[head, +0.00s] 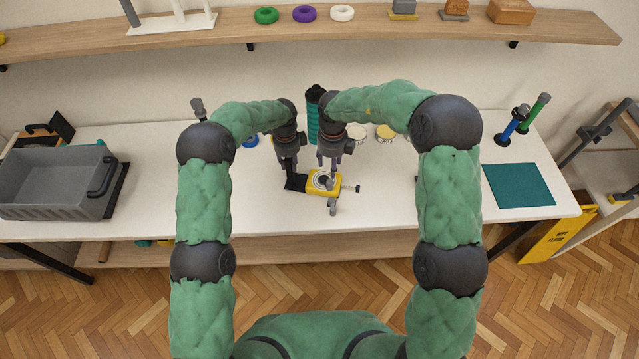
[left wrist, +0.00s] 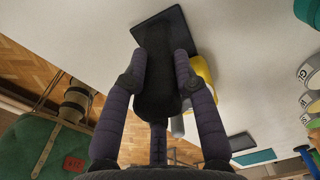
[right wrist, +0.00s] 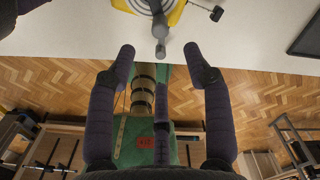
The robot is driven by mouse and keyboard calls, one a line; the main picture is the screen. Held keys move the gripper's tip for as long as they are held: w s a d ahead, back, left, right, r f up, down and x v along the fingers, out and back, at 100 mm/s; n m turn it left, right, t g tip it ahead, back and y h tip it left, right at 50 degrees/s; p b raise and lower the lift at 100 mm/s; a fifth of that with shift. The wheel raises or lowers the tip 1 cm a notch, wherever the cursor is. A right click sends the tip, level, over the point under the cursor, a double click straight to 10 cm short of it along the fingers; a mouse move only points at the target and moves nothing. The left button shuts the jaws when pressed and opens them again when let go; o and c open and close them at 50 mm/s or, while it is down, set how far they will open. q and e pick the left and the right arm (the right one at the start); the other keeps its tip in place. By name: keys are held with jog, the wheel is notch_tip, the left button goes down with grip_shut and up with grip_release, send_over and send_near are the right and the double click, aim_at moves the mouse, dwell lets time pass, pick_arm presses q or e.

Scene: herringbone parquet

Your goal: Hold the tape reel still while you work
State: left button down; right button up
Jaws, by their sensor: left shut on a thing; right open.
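The tape reel (head: 318,181) is yellow with a pale ringed face and lies on the white table in front of me. Its grey crank knob (head: 333,209) points to the near edge; it also shows in the right wrist view (right wrist: 161,48). My left gripper (head: 288,172) is shut on the reel's black grip (left wrist: 158,95), left of the yellow body. My right gripper (head: 331,182) is open over the reel. In its wrist view the knob appears between the spread fingertips, apart from both; the depth is unclear. My right gripper hides part of the reel face in the head view.
A teal bottle (head: 313,122) and several round tins (head: 385,132) stand behind my grippers. A grey bin (head: 52,184) is at the left, a teal mat (head: 518,185) at the right. A shelf (head: 380,28) hangs above.

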aim_at(330, 182)
notch_tip(330, 182, down, 11)
jog(key=shift+f, duration=0.2)
dwell(0.5)
jog(key=c, duration=0.8)
